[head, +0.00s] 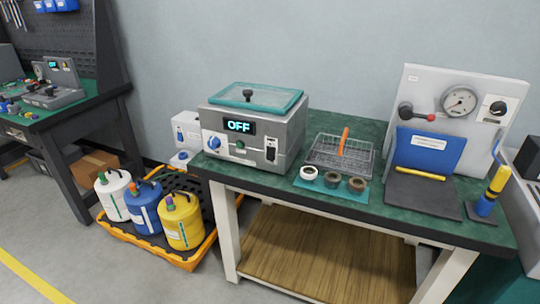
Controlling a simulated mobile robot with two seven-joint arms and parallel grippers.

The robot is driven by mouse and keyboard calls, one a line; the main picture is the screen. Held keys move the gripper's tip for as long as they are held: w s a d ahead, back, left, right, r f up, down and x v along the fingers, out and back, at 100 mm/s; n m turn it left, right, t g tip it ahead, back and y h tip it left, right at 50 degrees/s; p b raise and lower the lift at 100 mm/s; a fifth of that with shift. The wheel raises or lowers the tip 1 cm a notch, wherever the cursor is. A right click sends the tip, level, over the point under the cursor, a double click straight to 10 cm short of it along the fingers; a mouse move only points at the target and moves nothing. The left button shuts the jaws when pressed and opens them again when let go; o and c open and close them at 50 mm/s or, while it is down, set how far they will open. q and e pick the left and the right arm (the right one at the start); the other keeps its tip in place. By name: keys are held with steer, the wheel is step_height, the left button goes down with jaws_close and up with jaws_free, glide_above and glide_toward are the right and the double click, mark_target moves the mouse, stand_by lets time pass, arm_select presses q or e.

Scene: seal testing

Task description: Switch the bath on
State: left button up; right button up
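The bath (252,130) is a grey metal box on the left part of the green-topped table. A teal lid (255,98) with a black knob covers its top. Its front display (239,127) reads "OFF" in lit letters. A blue knob (214,143) sits at the left of the front, with a small green button (240,146) under the display. A black switch (271,149) sits in a plate at the right of the front; its position is too small to tell. Neither of my grippers shows.
On the green table (315,197), a wire basket (328,163) with an orange handle stands right of the bath, behind several small rings on a teal mat (330,190). A gauge panel (468,122) stands farther right. Coloured jugs stand in an orange-edged tray (158,258) on the floor.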

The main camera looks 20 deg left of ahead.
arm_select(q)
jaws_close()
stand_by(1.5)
